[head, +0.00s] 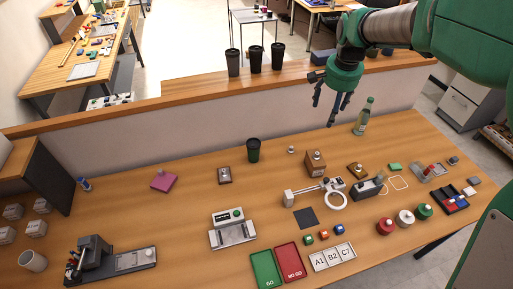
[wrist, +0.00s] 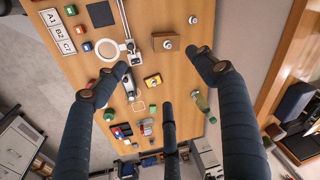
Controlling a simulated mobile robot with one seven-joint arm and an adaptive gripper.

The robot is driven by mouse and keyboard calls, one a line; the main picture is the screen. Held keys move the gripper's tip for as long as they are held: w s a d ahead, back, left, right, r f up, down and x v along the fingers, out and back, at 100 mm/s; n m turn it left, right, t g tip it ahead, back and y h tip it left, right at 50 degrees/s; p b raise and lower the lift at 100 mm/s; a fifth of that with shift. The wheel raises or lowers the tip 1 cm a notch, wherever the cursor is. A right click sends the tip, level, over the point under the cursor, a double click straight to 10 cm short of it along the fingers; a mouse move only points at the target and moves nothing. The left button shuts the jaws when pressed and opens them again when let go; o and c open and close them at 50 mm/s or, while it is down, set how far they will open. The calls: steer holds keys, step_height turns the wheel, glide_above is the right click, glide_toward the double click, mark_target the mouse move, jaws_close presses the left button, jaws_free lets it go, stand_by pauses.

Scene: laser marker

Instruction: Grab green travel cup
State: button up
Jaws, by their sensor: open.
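The green travel cup (head: 253,150) is dark green with a black lid. It stands upright on the wooden table near the low back wall, left of centre in the head view. I cannot make it out in the wrist view. My gripper (head: 333,106) hangs above the back of the table, up and to the right of the cup and apart from it. Its fingers are spread open and empty. They also show large in the wrist view (wrist: 163,84), with the tabletop beyond them.
Several dark cups (head: 255,60) stand on the ledge (head: 190,88) behind. A green glass bottle (head: 363,116) stands at the back right. A brown box (head: 315,163) and a magnifier (head: 334,201) lie right of the cup. A small grey device (head: 225,175) is on its left.

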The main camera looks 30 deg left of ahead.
steer(key=w+a+f+g+p, duration=0.15)
steer(key=w+a+f, duration=0.25)
steer(key=a+f, duration=0.95)
steer(key=m+h+p, duration=0.1)
steer(key=p, duration=0.1)
glide_above(253, 143)
steer(key=shift+g, duration=0.25)
steer(key=f, duration=1.2)
steer(key=shift+d+f, duration=0.2)
steer(key=shift+f, duration=0.1)
step_height(253, 143, down, 8)
steer(key=shift+f+p, duration=0.15)
steer(key=shift+p, duration=0.2)
steer(key=shift+f, duration=0.15)
steer(key=shift+a+f, duration=0.1)
steer(key=shift+f, duration=0.1)
steer(key=shift+w+a+f+p, duration=0.1)
steer(key=shift+f+p, duration=0.2)
steer(key=shift+f, duration=2.1)
